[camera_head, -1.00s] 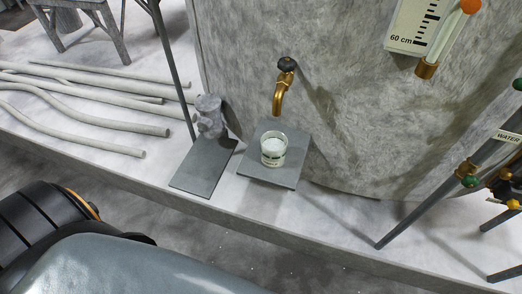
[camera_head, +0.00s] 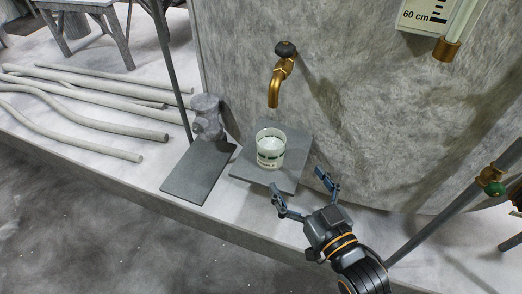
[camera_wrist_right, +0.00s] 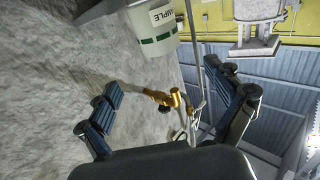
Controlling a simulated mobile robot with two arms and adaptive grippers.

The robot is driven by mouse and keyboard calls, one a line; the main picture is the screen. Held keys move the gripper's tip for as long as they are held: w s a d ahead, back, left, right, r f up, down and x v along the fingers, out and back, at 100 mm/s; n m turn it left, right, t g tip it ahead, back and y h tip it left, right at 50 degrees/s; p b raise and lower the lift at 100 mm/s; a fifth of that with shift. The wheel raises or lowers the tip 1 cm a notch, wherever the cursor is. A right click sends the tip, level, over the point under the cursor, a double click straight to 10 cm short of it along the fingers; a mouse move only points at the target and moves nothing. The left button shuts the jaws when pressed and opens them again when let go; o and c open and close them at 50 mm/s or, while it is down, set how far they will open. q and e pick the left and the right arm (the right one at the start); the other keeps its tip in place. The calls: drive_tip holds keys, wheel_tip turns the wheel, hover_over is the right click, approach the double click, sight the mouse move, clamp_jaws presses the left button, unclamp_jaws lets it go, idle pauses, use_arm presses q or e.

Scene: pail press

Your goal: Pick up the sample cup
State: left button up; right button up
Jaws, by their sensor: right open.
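The fingers appear apart from the cup. In the right wrist view the cup (camera_wrist_right: 152,28) shows beyond the open fingers (camera_wrist_right: 170,108), near the top, with its SAMPLE label visible. My left gripper is not in view.
A second dark plate (camera_head: 198,172) lies left of the cup's plate, with a grey hydrant-like fitting (camera_head: 207,118) behind it. Several pale poles (camera_head: 90,110) lie at the left. A large grey wall (camera_head: 370,110) rises behind the tap. A slanted pipe (camera_head: 440,220) stands at the right.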

sight(278, 150)
drive_tip(key=x, duration=0.7)
drive_tip(key=shift+w+p, duration=0.15)
drive_tip(key=shift+p, duration=0.25)
drive_tip(key=shift+w+a+r, duration=0.15)
drive_tip(key=shift+w+a, duration=0.2)
drive_tip(key=shift+w, duration=0.15)
drive_tip(key=p+x, duration=0.1)
drive_tip(key=x, duration=0.3)
drive_tip(key=shift+w+a, duration=0.15)
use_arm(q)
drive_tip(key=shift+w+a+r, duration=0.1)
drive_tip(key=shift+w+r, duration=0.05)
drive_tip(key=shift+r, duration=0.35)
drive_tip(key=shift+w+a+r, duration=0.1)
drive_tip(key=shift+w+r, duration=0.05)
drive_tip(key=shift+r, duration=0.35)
use_arm(e)
drive_tip(key=shift+c, duration=0.3)
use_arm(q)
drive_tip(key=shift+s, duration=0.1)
use_arm(e)
drive_tip(key=c, duration=1.5)
